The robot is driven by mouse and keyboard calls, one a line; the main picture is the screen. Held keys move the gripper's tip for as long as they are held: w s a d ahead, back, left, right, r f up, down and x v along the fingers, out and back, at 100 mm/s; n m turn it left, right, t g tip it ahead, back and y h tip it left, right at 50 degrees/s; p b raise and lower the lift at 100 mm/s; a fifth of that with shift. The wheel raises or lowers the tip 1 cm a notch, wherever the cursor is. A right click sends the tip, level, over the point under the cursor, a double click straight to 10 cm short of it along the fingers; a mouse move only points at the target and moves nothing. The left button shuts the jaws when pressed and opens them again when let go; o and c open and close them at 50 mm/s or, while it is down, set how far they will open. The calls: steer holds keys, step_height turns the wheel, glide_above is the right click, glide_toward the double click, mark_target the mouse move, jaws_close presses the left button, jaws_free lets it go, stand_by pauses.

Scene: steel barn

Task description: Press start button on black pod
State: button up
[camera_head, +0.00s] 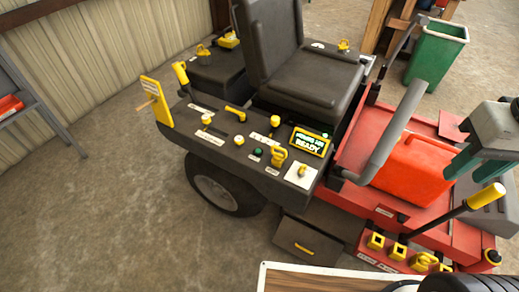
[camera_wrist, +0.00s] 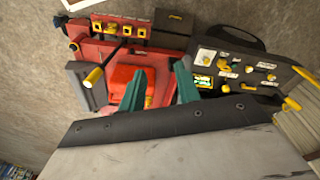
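Labels beside the controls are too small to read. The pod shows upside down at the right in the wrist view (camera_wrist: 232,74), with the lit display (camera_wrist: 203,82). My gripper (camera_head: 476,160) is at the right edge of the head view, right of the pod and apart from it. In the wrist view its teal fingers (camera_wrist: 159,88) are spread, with nothing between them.
A black seat (camera_head: 305,80) stands behind the pod. A green bin (camera_head: 436,55) is behind. Floor left of the machine is clear.

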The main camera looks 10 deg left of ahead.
stand_by(0.3)
jaws_close()
stand_by(1.6)
